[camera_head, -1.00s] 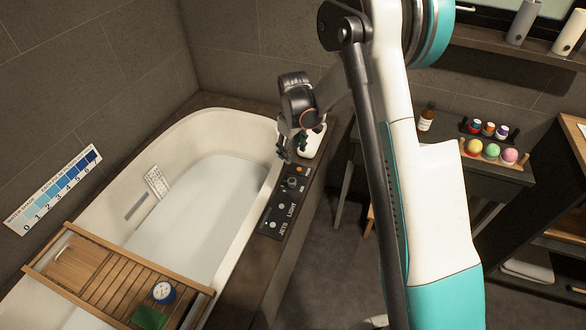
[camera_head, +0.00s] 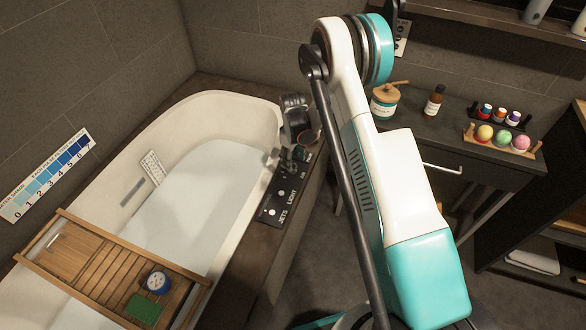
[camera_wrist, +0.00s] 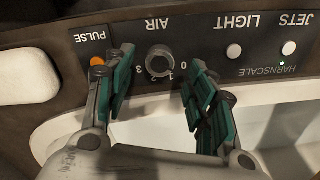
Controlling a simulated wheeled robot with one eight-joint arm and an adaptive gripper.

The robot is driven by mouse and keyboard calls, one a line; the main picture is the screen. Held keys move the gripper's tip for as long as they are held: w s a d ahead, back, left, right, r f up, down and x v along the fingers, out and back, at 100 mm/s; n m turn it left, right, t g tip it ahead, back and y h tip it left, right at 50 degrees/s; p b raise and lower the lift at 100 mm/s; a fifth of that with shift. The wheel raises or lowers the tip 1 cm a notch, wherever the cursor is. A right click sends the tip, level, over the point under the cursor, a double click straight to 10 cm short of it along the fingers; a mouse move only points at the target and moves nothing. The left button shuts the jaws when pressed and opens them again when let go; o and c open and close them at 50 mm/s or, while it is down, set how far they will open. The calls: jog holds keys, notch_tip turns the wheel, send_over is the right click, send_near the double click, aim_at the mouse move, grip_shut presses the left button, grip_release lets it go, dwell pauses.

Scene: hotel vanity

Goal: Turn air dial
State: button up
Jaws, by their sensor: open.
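The round grey air dial (camera_wrist: 160,61) sits on the dark control panel (camera_wrist: 200,57) under the upside-down label AIR, with numbers around it. In the wrist view my gripper (camera_wrist: 158,68) is open, with one teal-padded finger to the left of the dial and the other to its right. Visible gaps separate both fingers from the dial. In the head view my gripper (camera_head: 287,160) is low over the far part of the panel (camera_head: 281,196) on the tub's right rim. There it largely hides the dial.
The orange PULSE button (camera_wrist: 97,61) is close by the left finger. The LIGHT button (camera_wrist: 234,51) and JETS button (camera_wrist: 288,48) are to the right. A white pad (camera_wrist: 25,77) is at the left. The filled bathtub (camera_head: 200,185) carries a wooden tray (camera_head: 110,276).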

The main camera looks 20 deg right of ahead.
jog(key=shift+f+b, duration=0.55)
jog(key=shift+f, duration=1.55)
jog(key=c, duration=1.1)
